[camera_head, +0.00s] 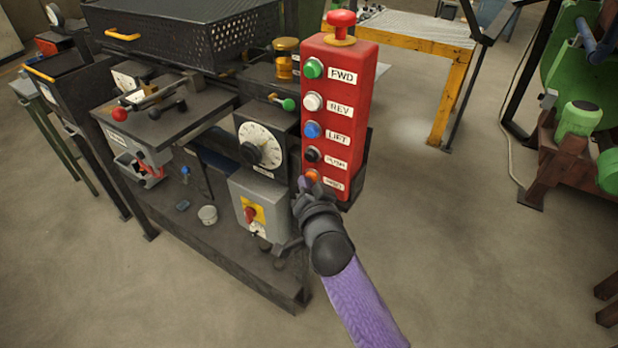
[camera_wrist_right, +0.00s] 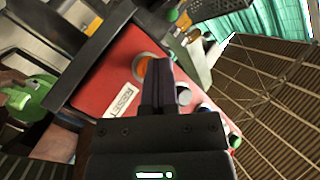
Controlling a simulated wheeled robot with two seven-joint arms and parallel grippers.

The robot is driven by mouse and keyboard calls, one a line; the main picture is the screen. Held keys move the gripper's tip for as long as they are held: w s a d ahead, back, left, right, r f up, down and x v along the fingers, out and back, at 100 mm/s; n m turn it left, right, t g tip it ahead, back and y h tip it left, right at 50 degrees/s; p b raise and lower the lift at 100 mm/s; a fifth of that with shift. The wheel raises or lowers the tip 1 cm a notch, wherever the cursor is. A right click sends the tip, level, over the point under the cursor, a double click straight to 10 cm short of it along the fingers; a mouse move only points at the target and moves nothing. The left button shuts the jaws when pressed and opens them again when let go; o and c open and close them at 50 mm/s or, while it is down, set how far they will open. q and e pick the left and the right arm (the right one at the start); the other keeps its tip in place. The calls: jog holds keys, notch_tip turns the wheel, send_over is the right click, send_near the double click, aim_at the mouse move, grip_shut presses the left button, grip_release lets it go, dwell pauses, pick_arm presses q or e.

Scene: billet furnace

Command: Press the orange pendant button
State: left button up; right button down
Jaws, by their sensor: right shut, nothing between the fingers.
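The red pendant box (camera_head: 352,125) stands upright with a column of buttons: green, white, blue, black and, lowest, the orange button (camera_head: 312,176). A red mushroom knob (camera_head: 341,22) sits on its top. My right gripper (camera_head: 304,184) is shut and empty, its fingertips at the orange button and partly covering it. In the right wrist view the orange button (camera_wrist_right: 140,68) shows beside the shut fingers (camera_wrist_right: 160,84), above a label reading RESET (camera_wrist_right: 121,101). I cannot tell whether the fingertips touch it. My left gripper is not in view.
Left of the pendant are a dial panel (camera_head: 262,146) and a grey switch box (camera_head: 257,210) with a red knob, close to my right gripper. A dark bench (camera_head: 220,240) runs below them. A yellow-framed table (camera_head: 455,85) stands behind.

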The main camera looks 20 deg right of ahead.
jog(key=shift+s+a, duration=0.55)
jog(key=shift+a, duration=0.1)
